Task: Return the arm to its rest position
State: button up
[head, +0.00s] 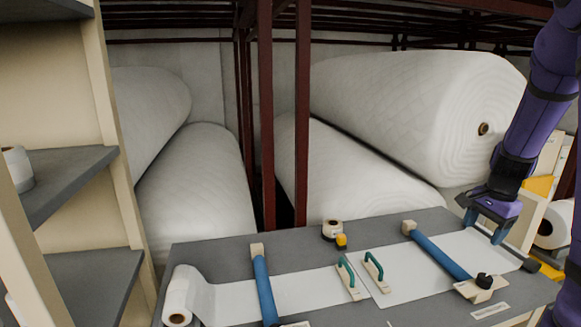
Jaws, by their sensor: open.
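My purple arm reaches down from the upper right in the head view. My gripper (484,229) is at its lower end, above the right part of the grey table (205,254).
Two blue bars (264,287) and (440,255) cross the table. Shelves (70,185) stand left; large wadding rolls (400,105) fill the rack behind.

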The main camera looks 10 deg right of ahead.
jog(key=s+a+r+n+t, duration=0.1)
jog(key=s+a+r+n, duration=0.25)
jog(key=a+r, duration=0.4)
jog(key=s+a+r+n+t, duration=0.1)
jog(key=s+a+r+n, duration=0.2)
jog(key=a+r+n, duration=0.4)
jog(key=s+a+r+n+t, duration=0.2)
jog(key=s+a+n, duration=0.3)
jog(key=s+a, duration=0.5)
jog(key=s+r, duration=0.1)
jog(key=s, duration=0.1)
jog(key=shift+s+a, duration=0.25)
jog(key=shift+s, duration=0.1)
